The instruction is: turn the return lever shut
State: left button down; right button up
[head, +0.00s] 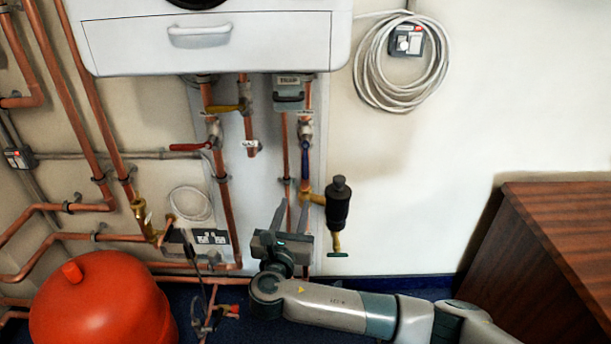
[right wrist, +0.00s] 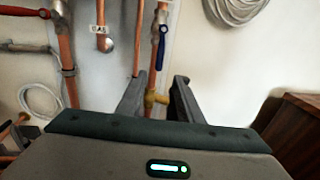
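A blue lever (head: 305,158) hangs down along a copper pipe below a valve under the boiler, on the right side of the manifold. It also shows in the right wrist view (right wrist: 161,46), above and between the fingers. The tags are too small to read, so I cannot confirm which lever is the return. A red lever (head: 190,147) points left, across its pipe. A yellow lever (head: 224,108) also lies crosswise. My right gripper (head: 290,212) points up below the blue lever. Its fingers (right wrist: 158,82) are apart and empty, clear of the lever. My left gripper is out of view.
A black cylindrical fitting (head: 338,203) on a brass branch stands close right of my right gripper. The white boiler (head: 210,52) overhangs the valves. A red vessel (head: 100,303) sits lower left, a wooden cabinet (head: 555,250) lower right. The wall between fitting and cabinet is bare.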

aim_at(305, 170)
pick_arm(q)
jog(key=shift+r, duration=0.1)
pick_arm(e)
jog(key=shift+r, duration=0.1)
